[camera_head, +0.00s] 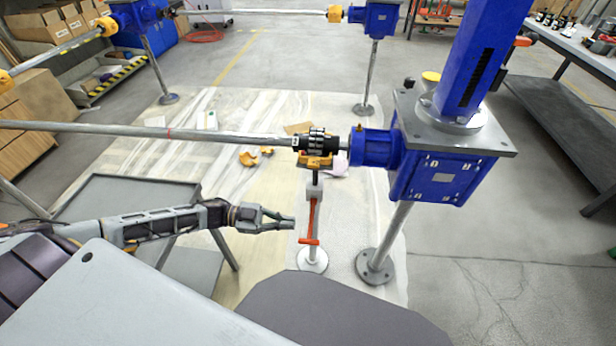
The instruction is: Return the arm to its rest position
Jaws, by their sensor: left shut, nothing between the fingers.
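My left arm comes in from the left edge and reaches out almost level over a grey cart. My left gripper (282,219) is shut and empty, with its fingers pointing right. It is left of the stand with the orange handle (313,225) and apart from it in the picture. A black chain coupling (317,142) sits above that stand, between a long grey shaft (140,131) and a blue screw jack gearbox (440,170). My right gripper does not show.
A grey cart (128,188) stands below my left arm. Yellow coupling-guard pieces (250,158) lie on the floor sheet. The gearbox's support post (388,240) stands to the right. A workbench (570,45) is at the far right. Bare floor lies at the lower right.

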